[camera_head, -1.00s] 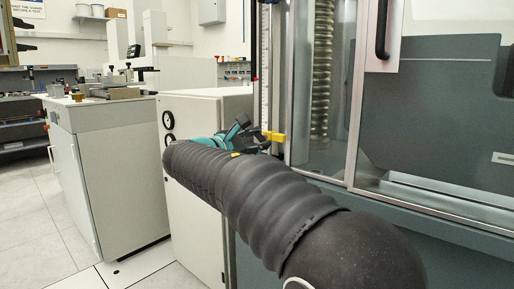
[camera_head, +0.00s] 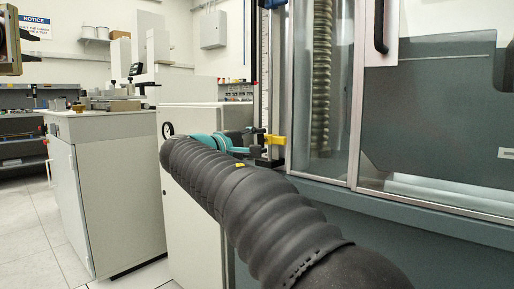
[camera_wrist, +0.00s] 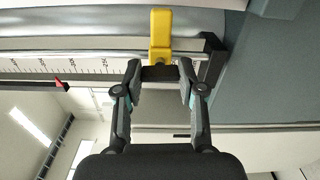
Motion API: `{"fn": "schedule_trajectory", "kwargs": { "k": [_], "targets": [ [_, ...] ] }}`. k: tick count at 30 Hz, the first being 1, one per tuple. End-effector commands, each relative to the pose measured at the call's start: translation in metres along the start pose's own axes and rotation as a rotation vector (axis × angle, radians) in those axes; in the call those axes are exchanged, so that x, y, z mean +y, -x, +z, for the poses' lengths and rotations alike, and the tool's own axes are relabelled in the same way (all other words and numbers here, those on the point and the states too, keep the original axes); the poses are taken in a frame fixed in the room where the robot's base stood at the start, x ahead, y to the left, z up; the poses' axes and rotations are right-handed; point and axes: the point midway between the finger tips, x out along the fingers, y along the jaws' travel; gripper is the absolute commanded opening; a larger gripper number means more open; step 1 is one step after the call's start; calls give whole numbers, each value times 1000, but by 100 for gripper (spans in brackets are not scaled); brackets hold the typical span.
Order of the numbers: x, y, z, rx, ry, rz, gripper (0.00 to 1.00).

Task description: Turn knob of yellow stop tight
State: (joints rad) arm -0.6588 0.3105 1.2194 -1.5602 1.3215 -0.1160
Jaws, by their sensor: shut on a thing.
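The yellow stop (camera_head: 274,139) sits on the vertical rail at the left edge of the test machine. In the wrist view the yellow stop (camera_wrist: 160,30) is at the top middle, with its dark knob (camera_wrist: 160,73) facing me. My gripper (camera_wrist: 161,78) has one finger on each side of the knob and is shut on it. In the head view my gripper (camera_head: 257,140) reaches the stop from the left, partly hidden behind my own arm. The knob cannot be made out there.
A graduated scale (camera_wrist: 75,67) with a red pointer (camera_wrist: 60,84) runs beside the stop. The machine's glazed guard (camera_head: 320,120) is close on the right. A white cabinet (camera_head: 190,210) stands to the left, with a bench unit (camera_head: 110,200) further left.

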Motion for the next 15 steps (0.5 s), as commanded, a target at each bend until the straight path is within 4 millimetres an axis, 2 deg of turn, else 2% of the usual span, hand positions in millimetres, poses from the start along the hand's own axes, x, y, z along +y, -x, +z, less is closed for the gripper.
{"fn": "schedule_trajectory", "kwargs": {
  "k": [15],
  "targets": [
    [1, 0, 1, -1, -91, 0, 4]
  ]
}}
